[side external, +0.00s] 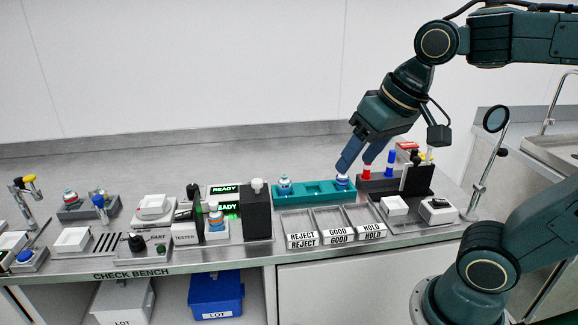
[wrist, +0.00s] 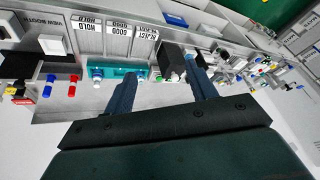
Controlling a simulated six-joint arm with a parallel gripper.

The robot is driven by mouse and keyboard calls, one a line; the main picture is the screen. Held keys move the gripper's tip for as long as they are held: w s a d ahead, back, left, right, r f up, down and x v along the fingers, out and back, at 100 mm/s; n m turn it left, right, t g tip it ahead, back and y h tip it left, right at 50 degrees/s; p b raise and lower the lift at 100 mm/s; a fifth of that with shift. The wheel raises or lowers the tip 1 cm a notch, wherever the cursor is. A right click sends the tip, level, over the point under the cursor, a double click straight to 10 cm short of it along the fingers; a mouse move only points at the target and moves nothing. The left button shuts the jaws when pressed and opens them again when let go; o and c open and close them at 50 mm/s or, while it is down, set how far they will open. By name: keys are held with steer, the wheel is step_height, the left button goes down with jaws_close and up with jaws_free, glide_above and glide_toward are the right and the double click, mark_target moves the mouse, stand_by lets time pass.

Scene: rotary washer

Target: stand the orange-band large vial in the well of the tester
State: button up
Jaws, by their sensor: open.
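My gripper (side external: 354,168) is open and empty, its fingers pointing down over the right end of the teal rack (side external: 313,191). A blue-and-white vial (side external: 342,181) stands in that end, just below the nearer fingertip; I cannot tell whether they touch. Another blue-and-white vial (side external: 284,186) stands at the rack's left end. The tester (side external: 185,238) has a vial with an orange-looking band (side external: 215,219) standing at it, beside the green READY display; its seating is unclear. In the wrist view the open gripper (wrist: 159,70) spans beyond the teal rack (wrist: 118,69). Band colours on the rack vials are unclear.
A tall black block (side external: 257,211) stands between tester and rack. REJECT, GOOD and HOLD trays (side external: 333,222) lie in front of the rack. Red and blue capped items (side external: 367,172) and a black upright panel (side external: 416,180) crowd the right. Open air lies above the bench.

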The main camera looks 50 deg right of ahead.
steer(key=s+f+n, duration=0.2)
steer(key=s, duration=0.1)
steer(key=s+d, duration=0.1)
steer(key=s, duration=0.1)
steer(key=shift+f+n+t, duration=0.3)
steer(key=shift+f+n, duration=0.1)
